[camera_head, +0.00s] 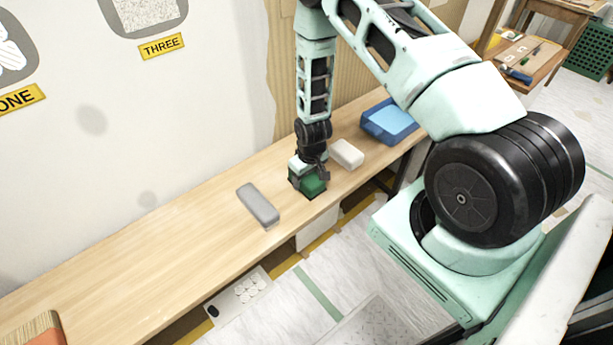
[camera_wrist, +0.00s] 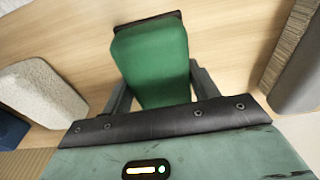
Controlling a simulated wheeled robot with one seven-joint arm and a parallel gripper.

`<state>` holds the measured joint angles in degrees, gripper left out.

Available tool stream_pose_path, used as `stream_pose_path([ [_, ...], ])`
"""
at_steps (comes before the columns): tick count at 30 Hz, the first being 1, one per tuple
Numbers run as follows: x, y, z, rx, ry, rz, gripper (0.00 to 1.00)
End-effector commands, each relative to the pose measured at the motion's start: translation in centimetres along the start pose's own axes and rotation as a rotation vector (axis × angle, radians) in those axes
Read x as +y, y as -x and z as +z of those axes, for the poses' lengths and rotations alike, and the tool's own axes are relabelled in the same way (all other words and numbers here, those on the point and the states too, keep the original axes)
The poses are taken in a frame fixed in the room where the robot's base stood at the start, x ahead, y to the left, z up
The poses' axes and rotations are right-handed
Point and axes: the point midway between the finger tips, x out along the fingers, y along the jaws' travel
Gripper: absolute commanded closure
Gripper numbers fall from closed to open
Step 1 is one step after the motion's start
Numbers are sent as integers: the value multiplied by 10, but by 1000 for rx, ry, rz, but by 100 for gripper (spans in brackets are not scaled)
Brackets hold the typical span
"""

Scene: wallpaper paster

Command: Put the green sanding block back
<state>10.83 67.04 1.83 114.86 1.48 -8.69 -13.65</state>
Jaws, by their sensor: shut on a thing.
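The green sanding block (camera_head: 313,187) is at the front part of the wooden bench, between a grey block and a whitish block. In the wrist view the green block (camera_wrist: 153,62) sits between the two fingers, with a dark edge at its far end. My gripper (camera_head: 308,180) points down and is shut on the green block. I cannot tell whether the block touches the bench top or is just above it.
The bench (camera_head: 150,245) runs along the wall. A grey block (camera_head: 258,205) lies left of my gripper, a whitish block (camera_head: 347,154) right. A blue tray (camera_head: 390,121) stands farther right. A brown-and-orange object (camera_head: 35,330) is at the near left. The bench's left stretch is clear.

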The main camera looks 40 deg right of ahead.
Motion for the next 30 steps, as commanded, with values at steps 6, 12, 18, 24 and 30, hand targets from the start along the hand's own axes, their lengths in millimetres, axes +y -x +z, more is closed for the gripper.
stream_pose_path([
  [6,0,0,0,0,0,0,18],
  [12,0,0,0,0,0,0,18],
  [18,0,-3,0,1,0,0,18],
  [24,2,29,-1,4,0,1,18],
  [30,3,72,-2,3,0,1,18],
])
